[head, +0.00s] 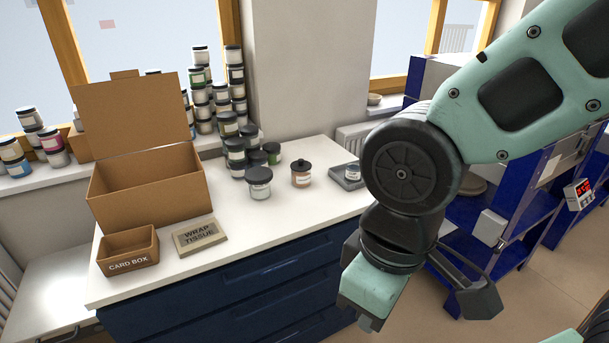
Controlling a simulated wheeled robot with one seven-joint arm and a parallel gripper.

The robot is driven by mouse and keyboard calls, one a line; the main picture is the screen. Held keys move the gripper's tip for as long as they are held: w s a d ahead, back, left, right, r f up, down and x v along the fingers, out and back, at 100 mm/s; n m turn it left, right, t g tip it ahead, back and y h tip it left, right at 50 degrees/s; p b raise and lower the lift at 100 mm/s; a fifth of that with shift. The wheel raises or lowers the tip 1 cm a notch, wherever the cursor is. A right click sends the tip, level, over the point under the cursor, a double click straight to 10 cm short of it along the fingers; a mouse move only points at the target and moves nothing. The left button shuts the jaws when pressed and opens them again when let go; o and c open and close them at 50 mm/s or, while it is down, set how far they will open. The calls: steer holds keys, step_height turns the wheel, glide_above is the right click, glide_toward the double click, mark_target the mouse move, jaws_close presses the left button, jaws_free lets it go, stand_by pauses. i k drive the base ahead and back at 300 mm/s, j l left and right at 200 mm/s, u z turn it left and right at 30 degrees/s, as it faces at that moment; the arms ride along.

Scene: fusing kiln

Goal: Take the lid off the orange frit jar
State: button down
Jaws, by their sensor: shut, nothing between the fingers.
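The orange frit jar (301,180) stands upright on the white counter, toward its right part. It has a pale label and brownish-orange contents. Its dark lid (301,166), with a small knob on top, sits on the jar. My gripper (368,323) is at the lower right of the head view, in front of the counter and apart from the jar. It points downward, is shut and holds nothing. My arm hides part of the counter's right end.
A grey-white jar (259,185) stands just left of the orange one, with several dark-lidded jars behind. A grey tray (346,182) holding a small jar lies to the right. An open cardboard box (150,194), card box (128,252) and wrap tissue pack (201,237) occupy the left. The front middle counter is clear.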

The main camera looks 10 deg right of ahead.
mark_target(299, 165)
steer(key=i+u, duration=0.45)
steer(key=i, duration=0.15)
steer(key=i+l+u, duration=0.25)
steer(key=i+u, duration=0.2)
steer(key=i, duration=0.15)
